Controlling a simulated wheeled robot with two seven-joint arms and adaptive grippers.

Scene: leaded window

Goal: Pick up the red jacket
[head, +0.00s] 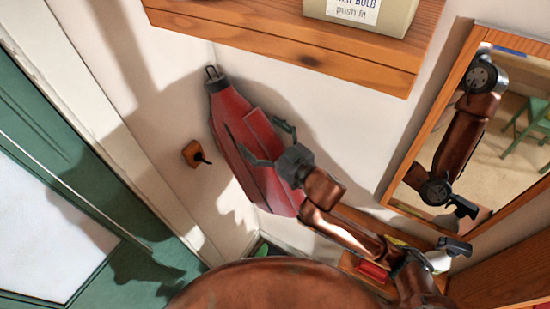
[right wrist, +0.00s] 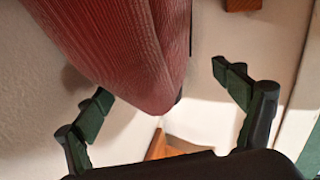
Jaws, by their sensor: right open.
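The red jacket (head: 232,112) hangs from a dark hook on the pale wall in the head view, its lower part hanging down behind my right gripper. My right gripper (head: 257,134) is open in front of the jacket, fingers spread across its right side. In the right wrist view, the jacket's rounded lower end (right wrist: 110,40) reaches down between the open fingers of the gripper (right wrist: 163,84). No grip on the cloth shows, and I cannot tell whether a finger touches it. My left gripper is not in view.
A wooden shelf (head: 290,45) with a bulb box (head: 375,14) juts out above the jacket. An orange-brown wall fitting (head: 193,153) is left of it. A framed mirror (head: 515,130) at right reflects a robot arm. A green door (head: 40,120) stands at left.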

